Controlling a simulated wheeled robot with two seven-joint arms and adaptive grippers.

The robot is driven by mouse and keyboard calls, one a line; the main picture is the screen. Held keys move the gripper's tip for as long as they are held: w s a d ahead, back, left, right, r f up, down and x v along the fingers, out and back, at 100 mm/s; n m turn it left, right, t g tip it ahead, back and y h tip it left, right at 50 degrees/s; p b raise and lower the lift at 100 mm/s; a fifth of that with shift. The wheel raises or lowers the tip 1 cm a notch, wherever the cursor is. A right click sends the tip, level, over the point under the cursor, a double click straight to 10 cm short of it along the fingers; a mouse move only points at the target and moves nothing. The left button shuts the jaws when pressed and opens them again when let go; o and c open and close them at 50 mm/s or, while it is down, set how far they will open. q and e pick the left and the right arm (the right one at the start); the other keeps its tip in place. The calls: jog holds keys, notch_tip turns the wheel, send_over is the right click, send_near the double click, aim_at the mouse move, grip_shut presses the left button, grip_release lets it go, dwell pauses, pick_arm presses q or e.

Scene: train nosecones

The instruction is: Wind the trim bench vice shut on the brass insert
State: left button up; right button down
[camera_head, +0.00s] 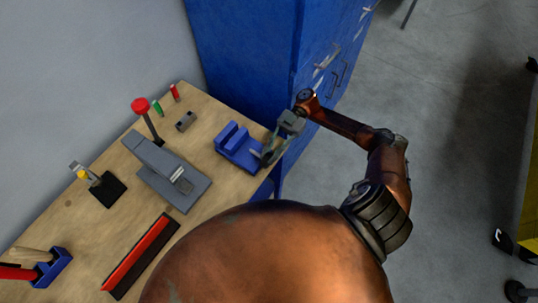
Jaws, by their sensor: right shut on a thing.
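The blue bench vice (237,146) stands near the right edge of the wooden bench, with two raised jaws and a gap between them. My right gripper (268,152) is at the vice's right end, over the bench edge, and is shut on what looks like the vice's handle. The gripper's fingers hide most of the handle. I cannot make out a brass insert between the jaws at this size. My left gripper is not in view.
On the bench (205,215) stand a grey press (165,170) with a red-knobbed lever, a black-based stand (106,189), a red-and-black bar (142,256) and a blue holder (52,268). A tall blue cabinet (245,50) rises behind the vice. Open floor lies to the right.

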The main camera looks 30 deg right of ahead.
dwell(0.3)
jog(key=c, duration=1.8)
grip_release()
jog(key=shift+c, duration=0.2)
jog(key=shift+d, duration=0.1)
jog(key=v, duration=1.2)
